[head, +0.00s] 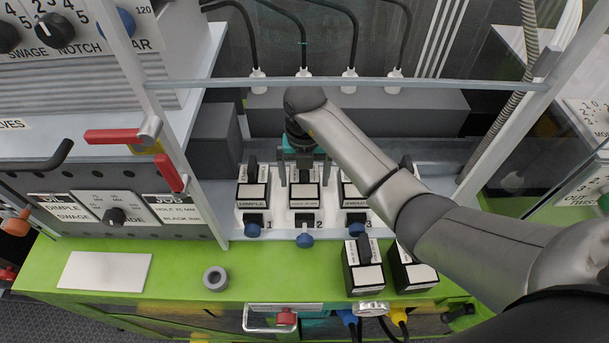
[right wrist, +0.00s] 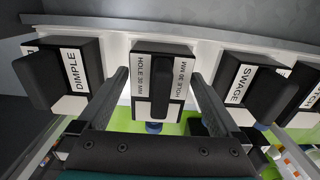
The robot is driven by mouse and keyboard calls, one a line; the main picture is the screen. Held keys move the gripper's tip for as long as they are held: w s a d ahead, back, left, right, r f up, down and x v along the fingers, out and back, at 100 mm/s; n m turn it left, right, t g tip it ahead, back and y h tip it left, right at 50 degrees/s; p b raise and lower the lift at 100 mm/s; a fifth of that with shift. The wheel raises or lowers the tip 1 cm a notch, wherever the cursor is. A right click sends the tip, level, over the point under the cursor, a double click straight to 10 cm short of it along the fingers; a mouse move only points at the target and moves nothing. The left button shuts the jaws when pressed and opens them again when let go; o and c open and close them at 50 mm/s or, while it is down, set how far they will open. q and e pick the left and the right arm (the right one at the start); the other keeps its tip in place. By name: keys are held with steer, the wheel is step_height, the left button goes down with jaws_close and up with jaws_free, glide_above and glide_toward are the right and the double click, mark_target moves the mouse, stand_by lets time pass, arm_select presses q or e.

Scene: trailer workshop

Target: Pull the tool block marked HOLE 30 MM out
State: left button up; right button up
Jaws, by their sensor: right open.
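The HOLE 30 MM tool block (head: 305,192) is black with white labels and sits upright in slot 2 of the white rack. In the right wrist view the block (right wrist: 148,110) fills the middle, its label readable, with a black grip standing up from its top. My right gripper (head: 304,172) is over this block, its fingers open. In the wrist view one finger of the gripper (right wrist: 158,80) is on each side of the block; I cannot tell whether they touch it. My left gripper is not in view.
The DIMPLE block (head: 251,192) and SWAGE block (right wrist: 238,85) stand close on either side. Blue knobs (head: 305,240) sit below the slots; the middle one is lower. More blocks (head: 364,278) stand on the green bench, with a grey ring (head: 215,278) and a white plate (head: 104,270).

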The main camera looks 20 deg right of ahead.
jaws_close()
steer(key=shift+c, duration=2.2)
jaws_free()
steer(key=c, duration=0.7)
steer(key=shift+w+r, duration=0.15)
steer(key=shift+c, duration=0.7)
steer(key=shift+r+p, duration=3.5)
steer(key=shift+r, duration=0.1)
